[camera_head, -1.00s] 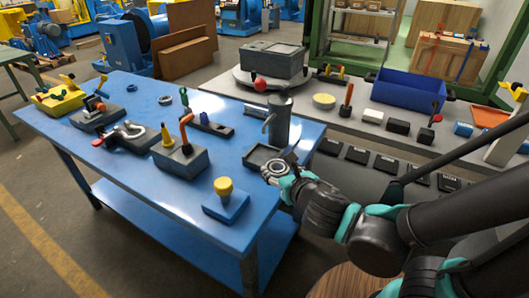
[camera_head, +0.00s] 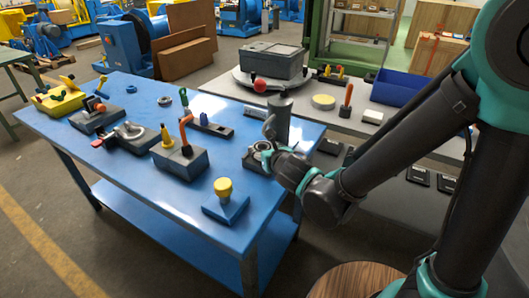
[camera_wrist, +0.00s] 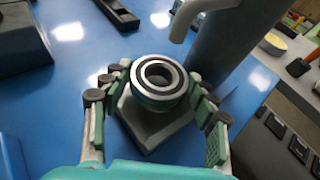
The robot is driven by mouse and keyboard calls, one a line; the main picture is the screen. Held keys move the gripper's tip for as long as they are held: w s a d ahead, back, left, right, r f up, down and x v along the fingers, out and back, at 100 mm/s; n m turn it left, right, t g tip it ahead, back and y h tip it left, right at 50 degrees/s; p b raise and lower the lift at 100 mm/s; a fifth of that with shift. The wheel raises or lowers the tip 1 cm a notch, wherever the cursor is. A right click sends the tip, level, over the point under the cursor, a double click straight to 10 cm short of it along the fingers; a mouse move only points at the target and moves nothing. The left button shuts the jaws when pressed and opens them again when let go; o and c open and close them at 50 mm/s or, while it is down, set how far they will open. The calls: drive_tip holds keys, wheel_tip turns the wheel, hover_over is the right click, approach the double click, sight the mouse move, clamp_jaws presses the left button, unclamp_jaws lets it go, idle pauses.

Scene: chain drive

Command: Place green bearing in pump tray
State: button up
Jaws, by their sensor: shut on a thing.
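The bearing is a ring with a dark and silver face and a green outer side. It shows between the fingers of my gripper (camera_wrist: 157,100) in the wrist view (camera_wrist: 158,82) and at the gripper's tip in the head view (camera_head: 262,147). My gripper is shut on it, with a finger at each side. The dark grey pump tray (camera_head: 249,160) lies at the foot of the pump, partly hidden by the gripper. The bearing is over or at the tray; I cannot tell whether it touches it. The pump (camera_head: 281,122) is a dark upright cylinder with a spout.
A blue block with a yellow knob (camera_head: 224,190) stands in front on the blue table (camera_head: 130,175). A grey block with an orange-handled tool (camera_head: 180,160) is to the left. The grey bench (camera_head: 330,110) behind carries a blue bin (camera_head: 398,86).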

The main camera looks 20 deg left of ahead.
drive_tip(key=shift+f, duration=0.65)
drive_tip(key=shift+f, duration=0.1)
drive_tip(key=o, duration=1.6)
drive_tip(key=shift+s+d+r, duration=0.2)
drive_tip(key=shift+s+r, duration=0.05)
drive_tip(key=v, duration=1.1)
drive_tip(key=shift+s+d+r, duration=0.1)
drive_tip(key=shift+s, duration=0.05)
